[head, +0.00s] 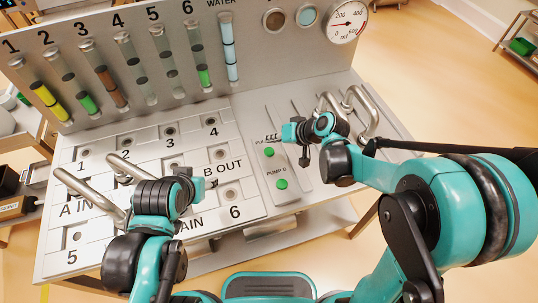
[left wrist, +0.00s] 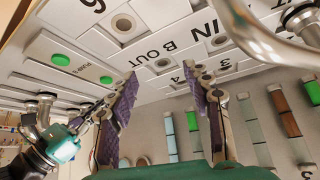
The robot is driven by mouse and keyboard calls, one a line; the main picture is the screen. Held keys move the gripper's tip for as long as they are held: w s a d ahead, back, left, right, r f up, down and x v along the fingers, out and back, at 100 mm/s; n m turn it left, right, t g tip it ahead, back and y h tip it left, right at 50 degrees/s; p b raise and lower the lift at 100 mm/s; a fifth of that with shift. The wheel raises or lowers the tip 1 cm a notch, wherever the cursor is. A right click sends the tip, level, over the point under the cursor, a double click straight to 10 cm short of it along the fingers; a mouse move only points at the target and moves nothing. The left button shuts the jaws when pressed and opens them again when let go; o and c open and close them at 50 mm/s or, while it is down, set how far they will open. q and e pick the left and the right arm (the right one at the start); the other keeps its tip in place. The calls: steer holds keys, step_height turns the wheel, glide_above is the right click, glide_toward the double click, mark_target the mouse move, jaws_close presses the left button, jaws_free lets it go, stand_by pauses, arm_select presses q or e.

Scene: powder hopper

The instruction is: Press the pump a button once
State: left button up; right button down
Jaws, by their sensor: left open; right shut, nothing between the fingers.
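Two green buttons sit on the light panel in the head view: an upper one (head: 269,152), whose label is partly hidden with only "PU" readable, and a lower one (head: 281,184) labelled PUMP with an unclear last character. My right gripper (head: 273,138) is shut and empty, just above the upper button in the picture; I cannot tell whether it touches the panel. My left gripper (head: 212,183) is over the panel near B OUT. In the left wrist view its fingers (left wrist: 163,75) are spread and empty, and both green buttons (left wrist: 61,59) (left wrist: 106,79) show on the left.
Curved metal pipes (head: 364,110) rise right of my right gripper. A handle (head: 95,190) stands at the panel's left. Numbered tubes (head: 105,80) and a gauge (head: 346,22) line the upright back board. The panel around the lower button is clear.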

mark_target(271, 152)
arm_select(q)
steer(key=shift+f+b, duration=1)
steer(key=shift+f, duration=0.4)
arm_select(e)
steer(key=shift+f, duration=1.6)
arm_select(q)
steer(key=shift+f, duration=0.1)
arm_select(e)
steer(key=shift+f, duration=0.1)
arm_select(q)
steer(key=shift+f+b, duration=0.25)
steer(key=shift+b, duration=0.1)
arm_select(e)
steer(key=shift+f, duration=0.25)
arm_select(q)
steer(key=shift+f+b, duration=0.35)
steer(key=shift+b, duration=0.05)
arm_select(e)
steer(key=shift+f, duration=0.45)
arm_select(q)
steer(key=shift+r, duration=0.1)
arm_select(e)
steer(key=shift+r, duration=0.15)
arm_select(q)
steer(key=shift+r+p, duration=0.55)
steer(key=shift+p, duration=0.1)
arm_select(e)
steer(key=shift+r, duration=0.75)
